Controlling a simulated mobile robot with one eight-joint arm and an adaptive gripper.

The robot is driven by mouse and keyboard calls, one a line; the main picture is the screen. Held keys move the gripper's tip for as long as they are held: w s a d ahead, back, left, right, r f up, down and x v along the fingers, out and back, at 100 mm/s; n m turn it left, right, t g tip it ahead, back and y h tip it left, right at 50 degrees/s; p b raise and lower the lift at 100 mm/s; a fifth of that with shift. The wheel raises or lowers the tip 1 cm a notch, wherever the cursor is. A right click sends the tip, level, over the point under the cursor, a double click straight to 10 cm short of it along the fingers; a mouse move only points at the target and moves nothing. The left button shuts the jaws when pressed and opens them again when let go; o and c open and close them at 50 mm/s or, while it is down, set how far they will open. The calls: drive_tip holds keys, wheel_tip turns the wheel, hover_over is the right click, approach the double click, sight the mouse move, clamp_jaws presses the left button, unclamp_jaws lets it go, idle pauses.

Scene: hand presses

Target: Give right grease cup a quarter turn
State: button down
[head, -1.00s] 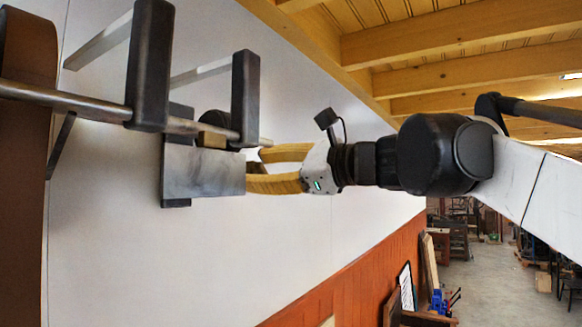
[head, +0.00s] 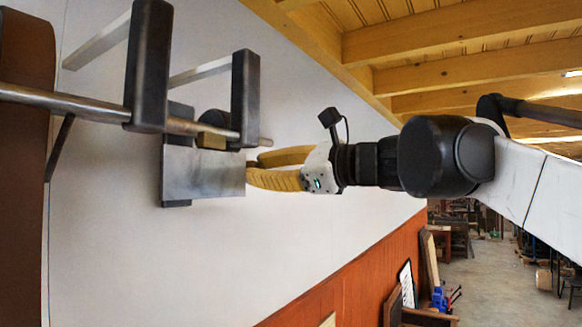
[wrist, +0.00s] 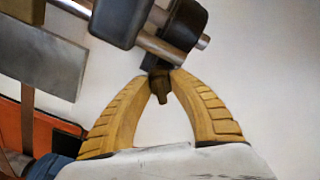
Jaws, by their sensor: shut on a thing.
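The grease cup is a small brownish piece (wrist: 158,86) below a dark rounded housing (wrist: 187,27) in the wrist view. My gripper (wrist: 160,73) has its two ribbed yellow fingers shut on it from both sides, with the fingertips hiding part of it. In the head view my gripper (head: 252,166) reaches in from the right, its tips beside the right edge of a grey metal plate (head: 205,175). The cup itself cannot be made out there.
A steel shaft (head: 70,101) runs past two dark upright blocks, the nearer (head: 150,70) and the farther (head: 245,95), close above my fingertips. A brass-coloured block (head: 212,141) sits above the plate. White wall (head: 330,235) lies behind; the space below my gripper is clear.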

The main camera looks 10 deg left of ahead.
drive_tip(key=m+p, duration=0.1)
drive_tip(key=m, duration=0.3)
drive_tip(key=shift+w+r, duration=0.1)
drive_tip(key=shift+r, duration=0.05)
drive_tip(key=shift+m+p, duration=0.65)
drive_tip(key=shift+m, duration=1.35)
drive_tip(key=shift+w, duration=0.1)
drive_tip(key=c, duration=1.2)
unclamp_jaws()
drive_tip(key=v, duration=1.2)
